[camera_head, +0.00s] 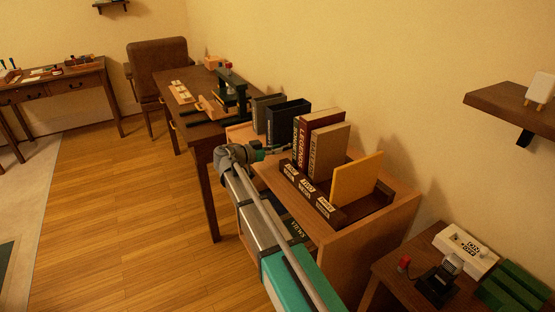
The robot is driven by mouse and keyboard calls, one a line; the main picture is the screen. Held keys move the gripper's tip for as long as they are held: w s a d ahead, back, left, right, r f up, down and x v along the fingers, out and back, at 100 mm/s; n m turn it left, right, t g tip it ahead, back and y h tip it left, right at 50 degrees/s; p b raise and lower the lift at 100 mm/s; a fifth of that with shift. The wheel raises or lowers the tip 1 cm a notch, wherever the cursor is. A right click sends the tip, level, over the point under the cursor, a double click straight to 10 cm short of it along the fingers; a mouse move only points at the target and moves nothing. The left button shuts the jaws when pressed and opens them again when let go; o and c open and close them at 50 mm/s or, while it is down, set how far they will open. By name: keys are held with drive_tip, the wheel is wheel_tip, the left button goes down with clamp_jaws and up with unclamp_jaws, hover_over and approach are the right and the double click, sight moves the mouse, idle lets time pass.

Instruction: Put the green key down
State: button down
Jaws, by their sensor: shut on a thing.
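My gripper (277,152) is at the end of my arm, over the light wood cabinet. It points right, close to the left end of the dark book rack (326,208). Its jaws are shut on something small. I take this to be the green key, but the key is too small to make out from this far. I cannot tell whether the gripper touches the rack or the books.
The rack holds a red book (303,143), a beige book (328,155) and an orange panel (357,179). Dark holders (288,120) stand behind my gripper. A desk (205,133) with a black device is beyond. A side table (400,267) with a switch box (465,249) is at right.

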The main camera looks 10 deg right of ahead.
sight(275, 163)
drive_tip(key=shift+f+b, duration=1.85)
drive_tip(key=shift+f, duration=0.05)
drive_tip(key=shift+f, duration=0.1)
drive_tip(key=c, duration=0.8)
unclamp_jaws()
drive_tip(key=shift+o, duration=0.2)
drive_tip(key=shift+a+r, duration=0.1)
drive_tip(key=shift+r, duration=0.1)
drive_tip(key=p+v, duration=0.1)
drive_tip(key=v, duration=1.1)
